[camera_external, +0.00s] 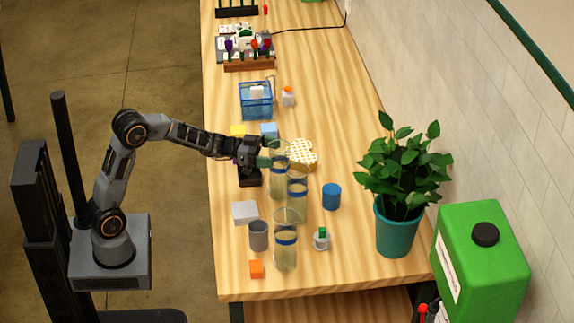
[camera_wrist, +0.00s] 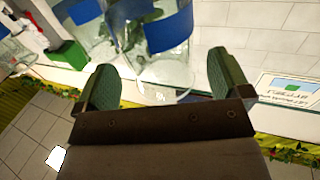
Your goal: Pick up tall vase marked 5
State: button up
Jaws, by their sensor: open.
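Three tall clear glass vases with blue bands stand in a row on the wooden table: a far one (camera_external: 279,184), a middle one (camera_external: 297,204) and a near one (camera_external: 286,257). I cannot read a number on any of them in the external view. My gripper (camera_external: 267,161) is open at the left side of the far vase, level with its upper part. In the wrist view my open gripper (camera_wrist: 163,80) has its green-padded fingers apart, with a blue-banded glass vase (camera_wrist: 168,30) ahead between them. Small marks on its glass are unreadable. Other glass shows to its left.
A blue cylinder (camera_external: 331,196), a grey cup (camera_external: 258,236), a white box (camera_external: 244,212) and an orange cube (camera_external: 256,269) stand near the vases. A yellow patterned object (camera_external: 302,153) is behind. A potted plant (camera_external: 397,230) and green canister (camera_external: 480,265) are to the right.

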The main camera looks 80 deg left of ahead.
aim_at(279, 159)
notch_tip(279, 159, down, 2)
jog(key=shift+x, duration=1)
jog(key=shift+w+d, duration=0.2)
jog(key=shift+w, duration=0.3)
jog(key=c, duration=1.6)
jog(key=shift+c, duration=0.7)
